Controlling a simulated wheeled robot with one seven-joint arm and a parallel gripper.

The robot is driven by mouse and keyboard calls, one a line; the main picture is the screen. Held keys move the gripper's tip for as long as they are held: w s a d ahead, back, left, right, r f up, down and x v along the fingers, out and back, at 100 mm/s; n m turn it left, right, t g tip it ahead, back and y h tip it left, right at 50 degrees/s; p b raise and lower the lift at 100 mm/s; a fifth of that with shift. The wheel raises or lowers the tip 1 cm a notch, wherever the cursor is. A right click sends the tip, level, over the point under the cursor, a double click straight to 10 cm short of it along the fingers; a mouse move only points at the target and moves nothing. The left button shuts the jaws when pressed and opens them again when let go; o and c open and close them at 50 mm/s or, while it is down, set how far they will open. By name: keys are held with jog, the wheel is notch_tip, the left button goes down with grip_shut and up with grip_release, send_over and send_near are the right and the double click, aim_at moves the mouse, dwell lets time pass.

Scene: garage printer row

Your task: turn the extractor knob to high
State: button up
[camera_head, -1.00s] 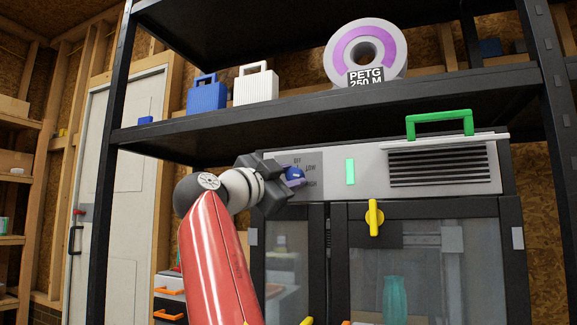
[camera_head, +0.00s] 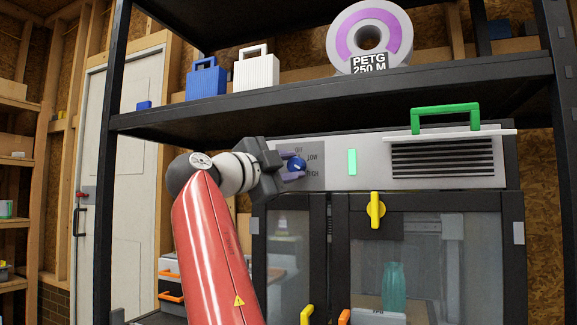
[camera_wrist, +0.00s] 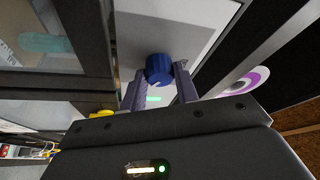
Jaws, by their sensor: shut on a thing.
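The extractor knob (camera_head: 297,164) is a round blue knob on the grey front panel of the enclosure's top unit. The labels OFF, LOW and HIGH run from its top down its right side. My gripper (camera_head: 293,166) reaches it from the left, its purple-grey fingers at the knob. In the wrist view the blue knob (camera_wrist: 159,68) sits between the tips of the two fingers (camera_wrist: 158,78), and the gripper is shut on it. Which label the knob points to is too small to tell.
A green lit strip (camera_head: 352,162), a vent and a green handle (camera_head: 445,118) are right of the knob. A yellow latch (camera_head: 376,210) is on the glass door below. A dark shelf (camera_head: 330,98) overhangs the panel, carrying a PETG spool (camera_head: 345,45) and blue and white cases.

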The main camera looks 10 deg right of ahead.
jog(key=o, duration=1)
jog(key=shift+c, duration=0.2)
jog(key=shift+a, duration=0.1)
jog(key=b+v, duration=0.1)
jog(key=v, duration=0.6)
jog(key=shift+s+a+f+b, duration=0.15)
jog(key=shift+s+a+b, duration=0.05)
jog(key=shift+a+b, duration=0.1)
